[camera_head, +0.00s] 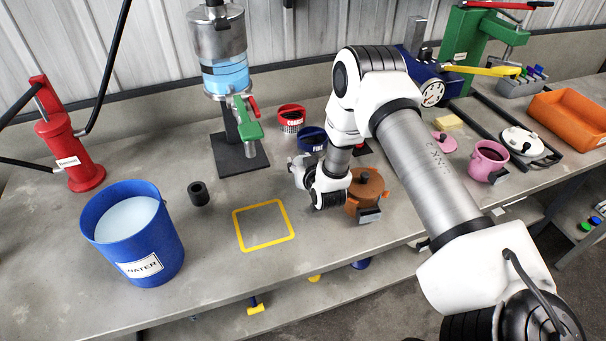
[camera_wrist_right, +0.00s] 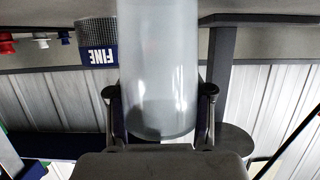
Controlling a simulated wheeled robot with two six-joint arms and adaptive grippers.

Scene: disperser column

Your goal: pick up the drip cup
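The drip cup appears as a pale translucent cylinder (camera_wrist_right: 158,70) in the right wrist view, standing between the two fingers. In the head view a small pale part of it (camera_head: 299,170) shows at my right gripper (camera_head: 312,185), left of the brown pot. My right gripper (camera_wrist_right: 160,105) has a finger against each side of the cylinder, and no gap shows. Whether the cup rests on the bench or hangs just above it I cannot tell. My left gripper is not in view.
The brown pot (camera_head: 366,188) stands close to the right gripper, with the blue FINE cup (camera_head: 312,138) behind. A yellow square outline (camera_head: 264,247) lies empty on the bench. The column (camera_head: 222,75), a black cylinder (camera_head: 198,193) and the blue WATER bucket (camera_head: 133,235) stand left.

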